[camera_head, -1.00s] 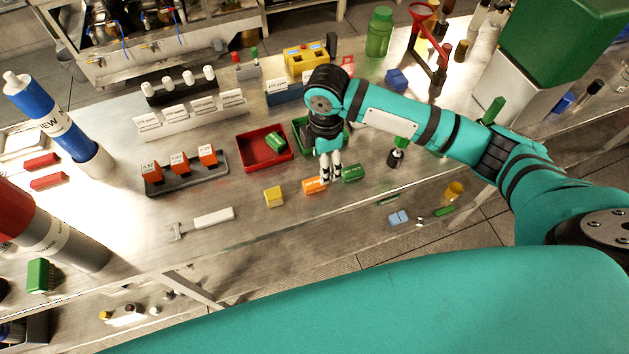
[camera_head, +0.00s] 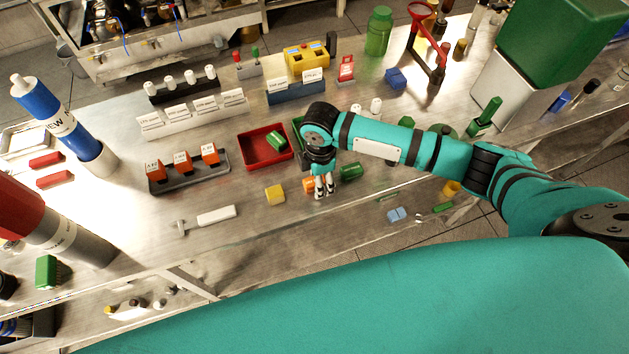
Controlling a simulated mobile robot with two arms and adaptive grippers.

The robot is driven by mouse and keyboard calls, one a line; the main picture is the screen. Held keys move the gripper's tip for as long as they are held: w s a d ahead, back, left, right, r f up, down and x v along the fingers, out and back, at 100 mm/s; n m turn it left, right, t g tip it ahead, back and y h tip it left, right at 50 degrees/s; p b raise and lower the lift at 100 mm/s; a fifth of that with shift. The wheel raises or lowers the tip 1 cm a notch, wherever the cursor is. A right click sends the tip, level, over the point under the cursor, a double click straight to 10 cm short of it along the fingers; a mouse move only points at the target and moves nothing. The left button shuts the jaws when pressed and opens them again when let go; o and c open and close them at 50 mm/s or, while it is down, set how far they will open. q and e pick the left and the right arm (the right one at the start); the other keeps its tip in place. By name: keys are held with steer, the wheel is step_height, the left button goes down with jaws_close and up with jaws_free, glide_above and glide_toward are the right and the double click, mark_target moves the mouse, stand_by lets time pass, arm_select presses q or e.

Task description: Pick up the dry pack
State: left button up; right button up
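A small orange pack (camera_head: 308,185) lies on the metal bench, partly hidden behind my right gripper; it may be the dry pack, but I cannot read its label. A yellow block (camera_head: 275,194) lies to its left and a green pack (camera_head: 349,172) to its right. My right gripper (camera_head: 324,192) points down at the right end of the orange pack, its two fingertips slightly apart. I see nothing held between them, and cannot tell if they touch the pack. My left gripper is not in view.
A red tray (camera_head: 248,155) with a green pack in it and a partly hidden green tray (camera_head: 298,128) stand behind. A black rack (camera_head: 190,179) with orange items is to the left. A white-handled tool (camera_head: 215,215) lies near the bench's front edge.

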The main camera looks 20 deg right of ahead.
steer(key=c, duration=1)
steer(key=shift+o, duration=0.2)
steer(key=shift+r, duration=0.1)
step_height(320, 180, up, 10)
steer(key=shift+f+b, duration=0.1)
steer(key=shift+b, duration=0.85)
steer(key=s+d+r+m+b, duration=0.4)
steer(key=s+r+m, duration=0.2)
steer(key=m, duration=1.2)
steer(key=shift+s+d+r, duration=0.15)
steer(key=shift+s+d, duration=0.05)
steer(key=shift+s, duration=0.85)
